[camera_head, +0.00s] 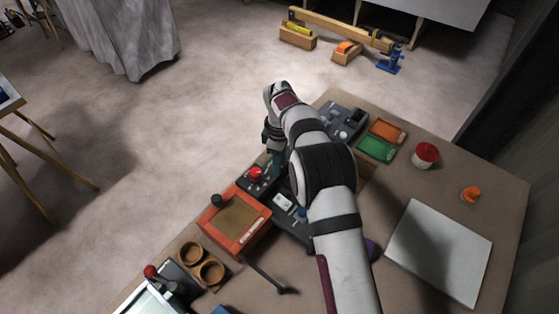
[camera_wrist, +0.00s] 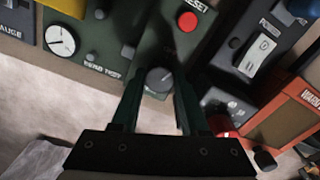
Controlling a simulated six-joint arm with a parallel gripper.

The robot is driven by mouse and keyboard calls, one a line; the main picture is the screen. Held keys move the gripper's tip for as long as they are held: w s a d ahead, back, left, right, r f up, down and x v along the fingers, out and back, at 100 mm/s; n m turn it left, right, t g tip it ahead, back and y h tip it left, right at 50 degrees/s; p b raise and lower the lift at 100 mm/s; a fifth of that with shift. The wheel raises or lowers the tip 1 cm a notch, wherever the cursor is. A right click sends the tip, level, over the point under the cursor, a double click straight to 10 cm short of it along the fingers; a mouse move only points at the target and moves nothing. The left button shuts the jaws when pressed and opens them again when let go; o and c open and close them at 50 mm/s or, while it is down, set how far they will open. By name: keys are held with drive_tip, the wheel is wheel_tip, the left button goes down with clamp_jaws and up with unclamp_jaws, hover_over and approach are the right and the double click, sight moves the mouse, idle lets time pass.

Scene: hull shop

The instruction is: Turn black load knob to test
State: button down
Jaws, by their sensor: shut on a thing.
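The load knob (camera_wrist: 158,80) is a round dark knob with a pale pointer mark on a dark green panel (camera_wrist: 160,35) in the wrist view. My gripper (camera_wrist: 157,91) has its two green fingers on either side of it and is shut on it. The mark's exact setting is hard to read. A red button (camera_wrist: 188,21) sits above the knob, by the word RESET. In the head view my gripper (camera_head: 274,160) is low over the bench's far edge, and my arm hides the knob.
A gauge (camera_wrist: 60,40) and a switch panel (camera_wrist: 262,45) flank the knob's panel. An orange-red box (camera_head: 235,222) stands close by. A red mushroom button (camera_head: 256,173) is beside my gripper. A grey plate (camera_head: 440,250) and a red-lidded cup (camera_head: 425,155) lie to the right.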

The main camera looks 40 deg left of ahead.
drive_tip(key=m, duration=1.5)
drive_tip(key=shift+m, duration=0.3)
drive_tip(key=m, duration=0.3)
drive_tip(key=shift+m, duration=0.3)
drive_tip(key=m, duration=0.4)
drive_tip(key=shift+m, duration=0.3)
drive_tip(key=m, duration=0.3)
drive_tip(key=shift+m, duration=2)
